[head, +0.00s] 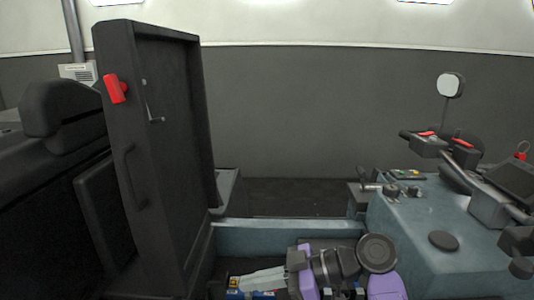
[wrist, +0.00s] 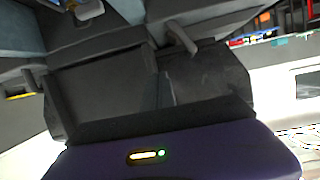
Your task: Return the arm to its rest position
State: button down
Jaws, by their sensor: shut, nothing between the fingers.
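My arm (head: 328,268), purple and black, is folded low at the bottom of the head view, in front of the grey-blue bin wall. The dark end of my gripper (head: 297,261) seems to be at its left side; the fingers look together and I see nothing held. Arm links and the picture edge hide part of it. The wrist view shows a dark purple body part of mine with a small yellow-green light, with dark panels beyond it.
A tall black lid (head: 160,130) with a red latch (head: 115,88) stands open on the left, beside a dark seat (head: 62,108). Pale and blue items (head: 255,281) lie left of my arm. A grey-blue console (head: 415,220) with a handlebar stands close on the right.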

jog(key=w+d+m+t+h, duration=0.3)
jog(key=w+d+m+t, duration=0.2)
jog(key=w+m+t, duration=0.35)
jog(key=s+d+f+m+t+h+b, duration=0.1)
jog(key=s+d+f+m+t+h, duration=0.65)
jog(key=s+d+f, duration=0.35)
jog(key=s+d+g+h+b, duration=0.1)
jog(key=s+d+h, duration=0.1)
jog(key=s, duration=1.6)
jog(key=s+d+f+m+g+h+b, duration=0.1)
jog(key=s+d, duration=0.3)
jog(key=s, duration=1.5)
jog(key=shift+s+d+f+h+b, duration=0.15)
jog(key=shift+s+d+h+b, duration=0.1)
jog(key=shift+d+h+b, duration=0.1)
